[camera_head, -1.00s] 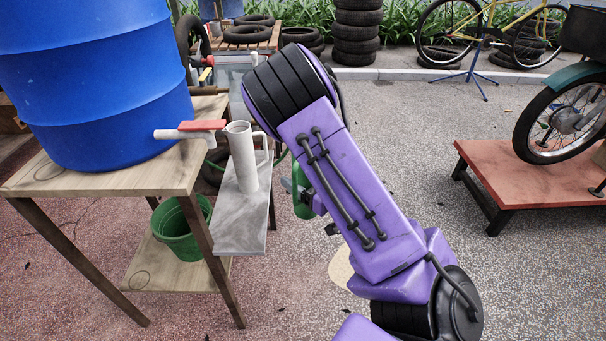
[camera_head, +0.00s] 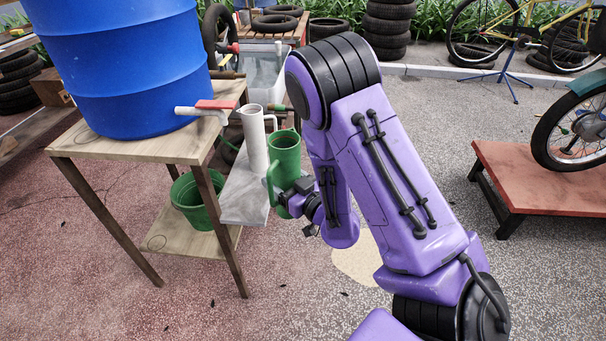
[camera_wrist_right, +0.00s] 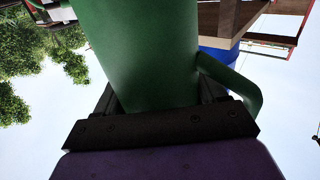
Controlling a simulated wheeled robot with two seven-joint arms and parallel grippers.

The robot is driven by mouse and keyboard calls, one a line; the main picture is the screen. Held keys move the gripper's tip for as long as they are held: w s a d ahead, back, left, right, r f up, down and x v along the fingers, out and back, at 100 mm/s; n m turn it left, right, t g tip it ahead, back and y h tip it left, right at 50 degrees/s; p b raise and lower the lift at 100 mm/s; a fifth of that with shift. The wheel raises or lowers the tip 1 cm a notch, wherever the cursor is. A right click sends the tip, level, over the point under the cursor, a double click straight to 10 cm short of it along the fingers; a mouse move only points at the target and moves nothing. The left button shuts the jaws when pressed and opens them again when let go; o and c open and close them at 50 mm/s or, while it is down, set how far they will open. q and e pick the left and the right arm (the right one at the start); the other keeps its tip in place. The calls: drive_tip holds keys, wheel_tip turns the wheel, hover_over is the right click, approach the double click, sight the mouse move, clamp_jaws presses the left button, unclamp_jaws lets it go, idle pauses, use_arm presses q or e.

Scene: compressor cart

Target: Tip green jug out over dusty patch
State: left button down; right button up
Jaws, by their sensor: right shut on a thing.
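The green jug (camera_head: 284,158) is upright in the head view, beside the white jug (camera_head: 254,140) and by the right edge of the grey shelf (camera_head: 243,196). My right gripper (camera_head: 296,192) is shut on the green jug, low on its body. In the right wrist view the jug (camera_wrist_right: 140,50) fills the space between my fingers, with its handle to the right. Its contents cannot be seen. The dusty patch (camera_head: 356,265), a pale beige area on the ground, lies below and right of the jug, partly hidden by my right arm. My left gripper is not in view.
A blue barrel (camera_head: 125,75) with a red-handled tap (camera_head: 215,104) stands on a wooden stand (camera_head: 120,148). A green bucket (camera_head: 190,200) sits on its lower shelf. A red platform (camera_head: 530,185) with a wheel is at the right. The ground in front is clear.

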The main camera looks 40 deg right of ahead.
drive_tip(key=w+a+f+b, duration=0.2)
drive_tip(key=w+a, duration=0.4)
drive_tip(key=a, duration=0.5)
drive_tip(key=w+a+f+b, duration=0.1)
drive_tip(key=a+f+b, duration=0.3)
drive_tip(key=f+b, duration=0.3)
drive_tip(key=shift+w+a+f+y+b, duration=0.2)
drive_tip(key=shift+w+f+y+b, duration=0.1)
drive_tip(key=shift+b, duration=0.2)
